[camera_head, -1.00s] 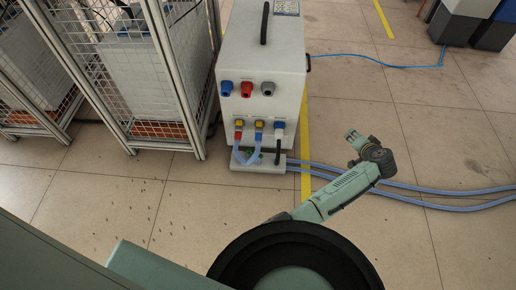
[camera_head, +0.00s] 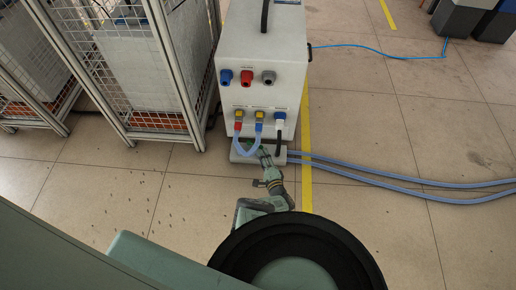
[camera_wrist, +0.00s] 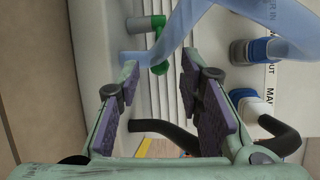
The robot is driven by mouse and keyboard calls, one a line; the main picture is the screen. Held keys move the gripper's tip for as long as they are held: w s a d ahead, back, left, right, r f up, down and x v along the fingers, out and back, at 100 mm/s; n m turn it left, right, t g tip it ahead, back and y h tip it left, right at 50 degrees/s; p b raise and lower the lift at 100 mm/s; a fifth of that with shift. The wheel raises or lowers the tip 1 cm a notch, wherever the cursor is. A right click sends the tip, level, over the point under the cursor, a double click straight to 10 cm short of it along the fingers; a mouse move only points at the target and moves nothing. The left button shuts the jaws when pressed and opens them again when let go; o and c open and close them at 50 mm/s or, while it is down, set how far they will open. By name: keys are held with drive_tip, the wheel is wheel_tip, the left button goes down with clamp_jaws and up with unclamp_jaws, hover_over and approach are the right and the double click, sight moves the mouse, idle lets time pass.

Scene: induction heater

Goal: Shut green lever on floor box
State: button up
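The green lever (camera_wrist: 158,42) shows in the wrist view on the pale, ridged floor box, beside a translucent blue hose. In the head view the floor box (camera_head: 238,157) is a low white block at the foot of the white cabinet; the lever is mostly hidden there by hoses and my arm. My gripper (camera_head: 264,154) is at the box's front. In the wrist view my gripper (camera_wrist: 159,67) is open, with its purple-padded fingers apart. The lever's lower end appears just beyond and between the fingertips; I cannot tell whether they touch it. Nothing is held.
The white cabinet (camera_head: 262,55) stands behind the box. Its blue hose loop (camera_head: 247,149) and a black hose (camera_wrist: 165,129) lie close to my fingers. Wire-mesh cages (camera_head: 140,70) stand at left. Blue hoses (camera_head: 400,183) run right across otherwise open floor.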

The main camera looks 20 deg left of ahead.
sight(258, 147)
drive_tip(key=b+x, duration=0.3)
drive_tip(key=x, duration=0.4)
drive_tip(key=shift+f, duration=0.1)
drive_tip(key=shift+c, duration=0.5)
clamp_jaws()
